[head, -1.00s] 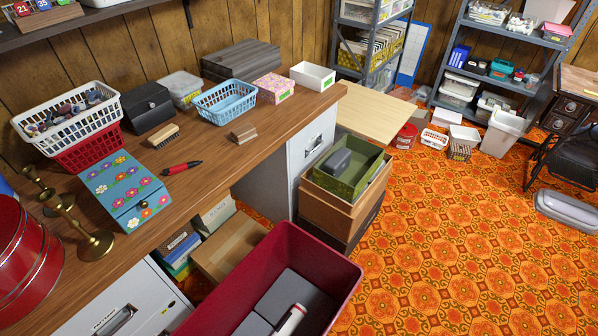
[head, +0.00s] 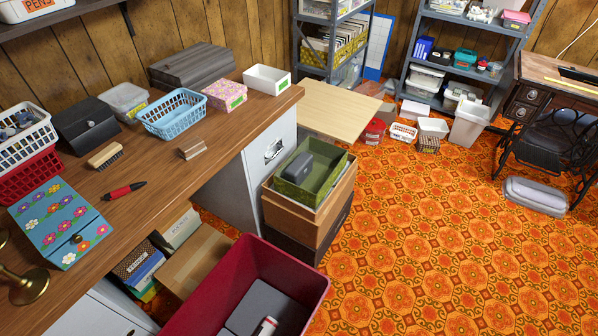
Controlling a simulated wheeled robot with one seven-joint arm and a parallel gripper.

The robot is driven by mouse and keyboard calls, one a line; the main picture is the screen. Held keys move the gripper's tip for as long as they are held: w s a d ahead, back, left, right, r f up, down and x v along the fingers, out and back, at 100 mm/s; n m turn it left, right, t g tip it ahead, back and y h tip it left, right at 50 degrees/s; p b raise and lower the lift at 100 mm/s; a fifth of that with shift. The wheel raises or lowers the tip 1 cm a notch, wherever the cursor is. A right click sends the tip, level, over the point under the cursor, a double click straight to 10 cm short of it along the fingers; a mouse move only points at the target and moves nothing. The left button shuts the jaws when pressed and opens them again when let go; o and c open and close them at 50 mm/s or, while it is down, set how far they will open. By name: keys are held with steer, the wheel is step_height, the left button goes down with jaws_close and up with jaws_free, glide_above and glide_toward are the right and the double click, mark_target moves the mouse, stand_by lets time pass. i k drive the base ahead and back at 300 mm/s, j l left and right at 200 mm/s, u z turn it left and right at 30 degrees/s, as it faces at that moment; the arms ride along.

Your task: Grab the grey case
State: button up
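A grey case (head: 535,195) with rounded ends and a lighter rim lies flat on the orange patterned carpet at the right, in front of the treadle sewing table (head: 560,90). Carpet shows around it. Another small dark grey case (head: 298,167) sits inside an open green box (head: 335,180), on top of stacked brown boxes by the desk's end. I cannot tell from the pictures which of the two the task names.
A deep maroon open box (head: 310,287) stands in the near foreground. The wooden desk (head: 195,165) fills the left, with baskets, boxes, a brush and a red pen. Metal shelves and small bins line the back wall. The carpet (head: 430,240) is open at middle and right.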

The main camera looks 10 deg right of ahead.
mark_target(297, 173)
steer(key=i+l+u, duration=0.1)
steer(key=u, duration=0.6)
steer(key=i+l+u, duration=0.2)
steer(key=l+u, duration=0.15)
steer(key=l, duration=0.25)
steer(key=i+l+u, duration=0.2)
steer(key=l, duration=0.15)
steer(key=l+u, duration=0.15)
steer(key=l, duration=0.2)
steer(key=i+l, duration=0.1)
steer(key=l, duration=0.5)
steer(key=i+l, duration=0.15)
steer(key=l, duration=0.15)
